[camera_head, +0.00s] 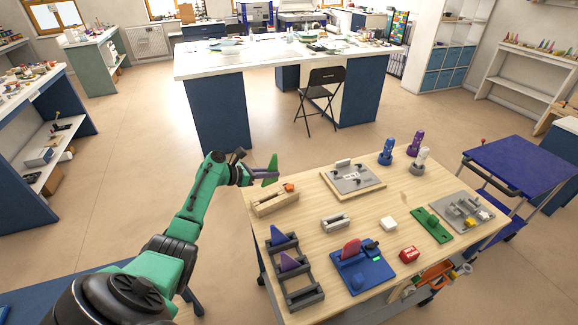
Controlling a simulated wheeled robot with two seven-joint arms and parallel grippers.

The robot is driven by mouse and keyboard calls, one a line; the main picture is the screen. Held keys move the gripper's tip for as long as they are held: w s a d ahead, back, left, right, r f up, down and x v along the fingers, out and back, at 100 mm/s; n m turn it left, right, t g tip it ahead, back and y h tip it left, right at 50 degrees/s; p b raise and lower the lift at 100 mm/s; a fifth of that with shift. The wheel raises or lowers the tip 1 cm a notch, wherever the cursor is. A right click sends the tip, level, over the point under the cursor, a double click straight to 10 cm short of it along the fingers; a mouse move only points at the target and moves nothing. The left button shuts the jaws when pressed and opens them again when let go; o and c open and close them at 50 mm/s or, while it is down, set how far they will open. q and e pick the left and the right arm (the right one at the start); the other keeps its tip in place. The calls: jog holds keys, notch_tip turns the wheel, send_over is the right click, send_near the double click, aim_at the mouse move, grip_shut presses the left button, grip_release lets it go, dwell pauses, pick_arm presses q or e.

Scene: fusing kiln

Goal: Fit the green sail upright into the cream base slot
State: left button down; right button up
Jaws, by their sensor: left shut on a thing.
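My left gripper (259,176) is shut on the green sail (271,165). The sail is a thin pointed plate, held roughly upright in the air beyond the table's left back edge. A cream-tan block (268,206) lies on the table just below and to the right of the gripper, with an orange piece at its right end; it looks like the cream base, but its slot is too small to make out. The sail is apart from it. My right gripper is not in view.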

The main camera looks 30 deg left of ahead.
aim_at(268, 184)
pick_arm(q)
jog(key=shift+w+d+f, duration=0.2)
jog(key=shift+w+d, duration=0.1)
jog(key=shift+w, duration=0.3)
jog(key=shift+s, duration=0.1)
jog(key=p+v, duration=0.1)
jog(key=v, duration=0.2)
jog(key=shift+r, duration=0.1)
jog(key=f+b, duration=0.1)
jog(key=f, duration=0.1)
jog(key=f+b, duration=0.1)
jog(key=b, duration=0.1)
jog(key=f+b, duration=0.1)
jog(key=f, duration=0.1)
jog(key=shift+w+f, duration=0.3)
jog(key=shift+f, duration=0.05)
jog(key=shift+f+b, duration=0.4)
jog(key=shift+b, duration=0.05)
jog(key=shift+d, duration=0.1)
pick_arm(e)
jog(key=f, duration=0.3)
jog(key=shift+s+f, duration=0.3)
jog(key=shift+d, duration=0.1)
pick_arm(q)
jog(key=shift+r+p, duration=0.1)
jog(key=shift+p, duration=0.5)
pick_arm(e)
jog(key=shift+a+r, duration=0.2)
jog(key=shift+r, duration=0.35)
